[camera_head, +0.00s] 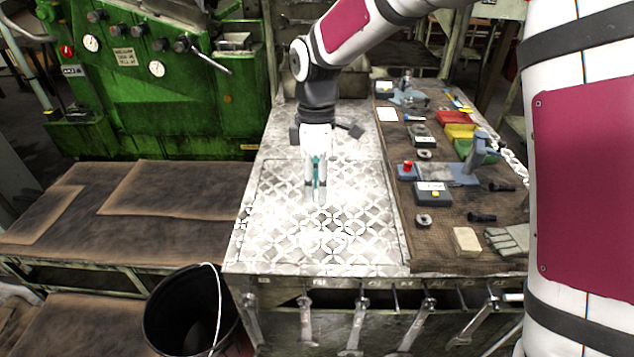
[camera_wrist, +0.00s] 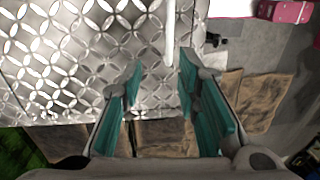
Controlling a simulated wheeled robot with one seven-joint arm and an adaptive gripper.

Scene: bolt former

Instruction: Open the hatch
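The hatch (camera_head: 290,222) appears to be the patterned metal panel outlined in the bright worktop; it lies flat and looks shut. Its pattern also shows in the wrist view (camera_wrist: 85,50). My gripper (camera_head: 316,198) points down over the panel, left of the tool mat. In the wrist view my gripper (camera_wrist: 158,78) has its two teal fingers apart, with nothing between them. A pale narrow bar (camera_wrist: 170,32) shows just beyond the fingertips; I cannot tell whether it is a handle or an edge. The gap between fingertips and panel is unclear.
A brown mat (camera_head: 440,235) with tools, small bins and a red button box (camera_head: 407,170) lies right of the panel. A black bucket (camera_head: 185,315) stands at front left. A green machine (camera_head: 165,90) stands at back left. Wrenches (camera_head: 356,325) hang along the front edge.

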